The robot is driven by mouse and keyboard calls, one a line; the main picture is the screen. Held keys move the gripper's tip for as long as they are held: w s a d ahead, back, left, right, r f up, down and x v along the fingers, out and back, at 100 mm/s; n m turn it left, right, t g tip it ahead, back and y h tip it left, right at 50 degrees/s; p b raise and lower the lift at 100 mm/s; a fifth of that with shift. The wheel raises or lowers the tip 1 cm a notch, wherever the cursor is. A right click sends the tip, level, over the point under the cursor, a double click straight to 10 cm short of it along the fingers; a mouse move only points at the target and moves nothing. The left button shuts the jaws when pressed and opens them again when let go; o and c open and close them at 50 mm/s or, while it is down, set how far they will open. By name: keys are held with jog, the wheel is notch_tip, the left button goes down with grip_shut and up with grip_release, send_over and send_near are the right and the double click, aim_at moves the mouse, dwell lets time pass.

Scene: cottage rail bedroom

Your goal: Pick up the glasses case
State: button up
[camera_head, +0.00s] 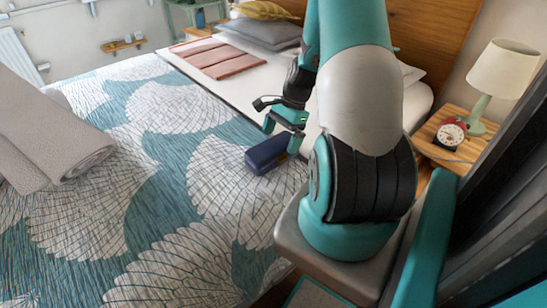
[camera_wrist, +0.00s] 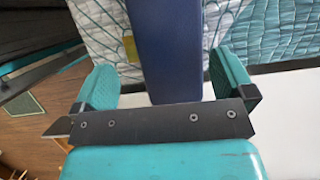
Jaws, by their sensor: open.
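The glasses case (camera_head: 267,154) is a dark blue oblong lying on the patterned bedspread near the bed's near edge, in the head view. My gripper (camera_head: 283,131) is close above the case in the head view, teal fingers pointing down. In the wrist view my gripper (camera_wrist: 168,92) is open, one finger on each side of the case. A gap shows on both sides, and neither finger appears to touch it.
The bed (camera_head: 155,150) has a teal and white fan-patterned cover. A rolled grey blanket (camera_head: 45,150) lies at left. Pillows (camera_head: 262,32) and salmon folded cloth (camera_head: 215,58) are at the back.

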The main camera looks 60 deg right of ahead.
aim_at(276, 146)
jog(key=x, duration=0.5)
jog(key=shift+w+a, duration=0.1)
jog(key=c, duration=0.6)
jog(key=shift+c, duration=0.3)
jog(key=shift+r, duration=0.2)
